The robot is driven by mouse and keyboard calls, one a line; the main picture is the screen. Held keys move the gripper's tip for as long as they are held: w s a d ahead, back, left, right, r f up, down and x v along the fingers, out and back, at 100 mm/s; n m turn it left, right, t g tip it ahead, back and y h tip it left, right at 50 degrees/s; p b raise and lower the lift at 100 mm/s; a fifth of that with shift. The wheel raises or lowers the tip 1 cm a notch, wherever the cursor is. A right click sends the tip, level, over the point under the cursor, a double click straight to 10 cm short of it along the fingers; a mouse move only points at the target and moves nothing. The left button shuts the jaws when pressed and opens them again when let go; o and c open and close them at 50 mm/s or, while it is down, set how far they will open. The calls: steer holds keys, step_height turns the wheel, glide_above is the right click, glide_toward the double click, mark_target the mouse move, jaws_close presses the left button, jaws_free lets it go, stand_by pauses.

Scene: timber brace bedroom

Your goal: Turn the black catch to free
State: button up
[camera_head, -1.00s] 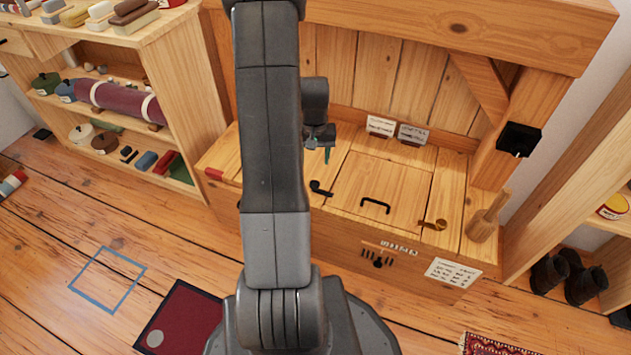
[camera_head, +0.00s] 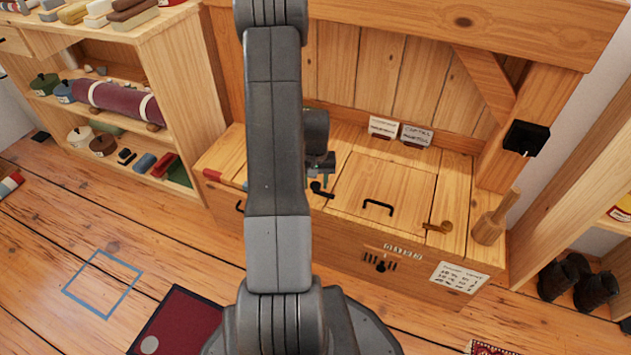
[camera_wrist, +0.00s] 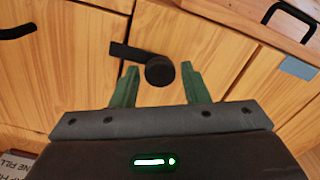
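The black catch (camera_head: 321,189) sits on the wooden bench top, at the left edge of the lid (camera_head: 400,190) with a black handle (camera_head: 378,207). In the wrist view the catch (camera_wrist: 158,70) shows a round knob with a flat arm pointing left. My gripper (camera_wrist: 160,88) has two green fingers, apart, one on each side below the knob, with nothing held between them. In the head view my gripper (camera_head: 322,178) is just behind the catch, partly hidden by my arm. I cannot tell whether a finger touches the catch.
A brass catch (camera_head: 438,227) lies at the lid's right edge, with a wooden mallet (camera_head: 491,225) beyond it. A red-handled tool (camera_head: 218,177) lies at the left. A black box (camera_head: 526,138) is on the right post.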

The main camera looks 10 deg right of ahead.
steer(key=c, duration=0.6)
steer(key=shift+n, duration=0.3)
steer(key=n+p, duration=0.1)
steer(key=n, duration=0.5)
steer(key=shift+p, duration=0.3)
steer(key=n, duration=0.5)
steer(key=shift+n+p, duration=0.3)
steer(key=shift+p, duration=0.05)
steer(key=n, duration=0.5)
steer(key=shift+n, duration=0.3)
steer(key=shift+p, duration=0.3)
steer(key=o, duration=0.9)
